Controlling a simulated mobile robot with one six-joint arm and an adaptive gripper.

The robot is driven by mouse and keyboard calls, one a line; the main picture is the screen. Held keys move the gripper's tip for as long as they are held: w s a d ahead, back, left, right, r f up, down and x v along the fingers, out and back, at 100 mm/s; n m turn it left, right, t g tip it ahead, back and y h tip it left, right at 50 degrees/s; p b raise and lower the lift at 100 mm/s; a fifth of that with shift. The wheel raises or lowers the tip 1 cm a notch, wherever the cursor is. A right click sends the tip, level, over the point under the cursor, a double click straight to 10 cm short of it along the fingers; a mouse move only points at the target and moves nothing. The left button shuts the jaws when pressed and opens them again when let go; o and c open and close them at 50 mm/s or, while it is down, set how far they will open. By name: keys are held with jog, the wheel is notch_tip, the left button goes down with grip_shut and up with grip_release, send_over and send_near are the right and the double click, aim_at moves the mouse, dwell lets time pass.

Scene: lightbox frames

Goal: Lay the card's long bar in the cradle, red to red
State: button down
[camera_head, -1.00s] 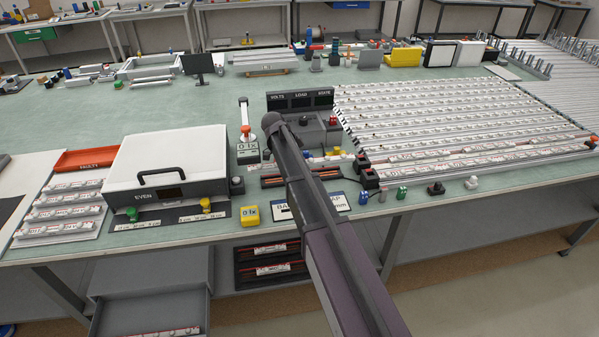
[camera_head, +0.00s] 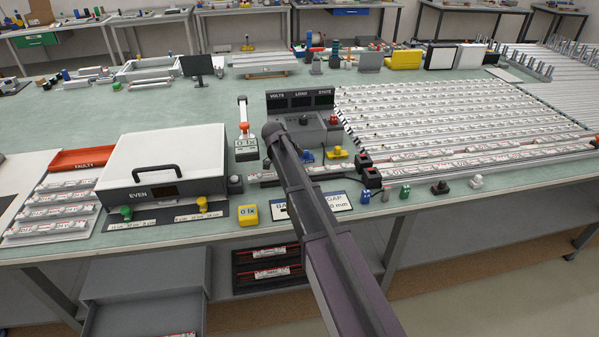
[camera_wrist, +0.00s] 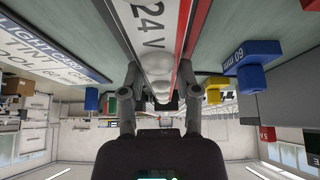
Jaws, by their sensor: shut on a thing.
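A long white bar (camera_wrist: 147,25) with "24 V" print runs between my gripper's two fingers (camera_wrist: 158,88) in the wrist view. My gripper is shut on it. A red strip (camera_wrist: 183,45) runs alongside it. In the head view the white bar (camera_head: 328,169) lies along the cradle place, on both sides of my arm, which hides its middle and my gripper. I cannot tell whether it rests fully in the cradle, nor which end is red. The card (camera_head: 336,202) lies in front of it, partly hidden by my arm; it also shows in the wrist view (camera_wrist: 45,52).
A blue block (camera_head: 307,156) and a yellow block (camera_head: 337,153) stand behind the bar. The light box (camera_head: 165,160) is to the left, a rack of bars (camera_head: 440,115) to the right.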

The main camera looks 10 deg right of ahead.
jog(key=shift+f, duration=0.15)
jog(key=shift+c, duration=1.6)
grip_release()
jog(key=shift+r, duration=0.2)
jog(key=p+v, duration=0.2)
jog(key=v, duration=0.1)
jog(key=shift+d+p, duration=0.1)
jog(key=shift+p, duration=0.2)
jog(key=p+v, duration=0.3)
jog(key=v, duration=0.1)
jog(key=shift+r+p, duration=0.1)
jog(key=shift+p, duration=0.3)
jog(key=shift+a+r, duration=0.1)
jog(key=shift+a, duration=0.1)
